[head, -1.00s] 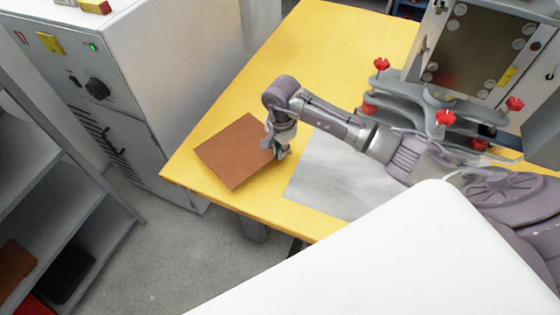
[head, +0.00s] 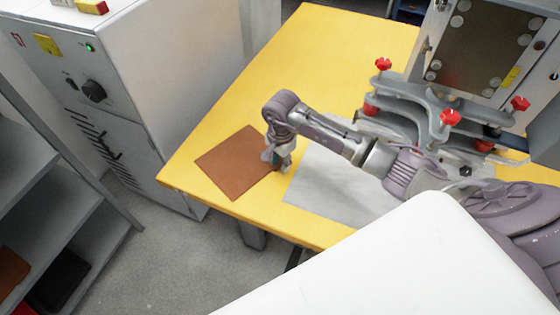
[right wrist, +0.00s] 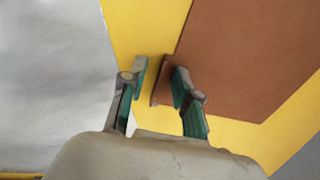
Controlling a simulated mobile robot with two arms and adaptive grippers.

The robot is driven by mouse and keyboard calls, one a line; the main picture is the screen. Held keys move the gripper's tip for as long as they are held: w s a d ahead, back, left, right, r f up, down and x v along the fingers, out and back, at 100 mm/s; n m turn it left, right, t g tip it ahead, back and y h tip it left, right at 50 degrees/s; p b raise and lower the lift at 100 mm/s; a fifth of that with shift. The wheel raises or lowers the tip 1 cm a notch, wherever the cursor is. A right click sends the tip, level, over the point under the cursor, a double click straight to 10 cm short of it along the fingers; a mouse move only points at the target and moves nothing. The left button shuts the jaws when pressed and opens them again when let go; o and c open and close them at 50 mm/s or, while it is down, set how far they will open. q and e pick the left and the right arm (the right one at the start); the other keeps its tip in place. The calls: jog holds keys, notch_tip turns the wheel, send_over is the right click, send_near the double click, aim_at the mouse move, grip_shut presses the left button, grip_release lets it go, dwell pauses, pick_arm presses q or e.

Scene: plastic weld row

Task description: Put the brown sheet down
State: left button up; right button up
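The brown sheet (head: 232,165) lies flat, or very nearly so, on the left part of the yellow table (head: 290,60). It also shows at the upper right of the right wrist view (right wrist: 250,50). My right gripper (head: 277,165) points down at the sheet's right edge. In the right wrist view its two fingers (right wrist: 160,82) stand apart, with a narrow brown edge of the sheet between them. Yellow table shows in the gap beside that edge, so the fingers do not clamp it. My left gripper is out of view.
A grey sheet (head: 330,185) lies on the table just right of the brown one, under my right arm. A machine with red knobs (head: 450,117) stands at the right. The table's far part is clear.

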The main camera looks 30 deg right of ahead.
notch_tip(320, 180, up, 12)
jog(key=p, duration=0.8)
jog(key=shift+s+r, duration=0.15)
jog(key=shift+r, duration=0.05)
jog(key=shift+f, duration=0.1)
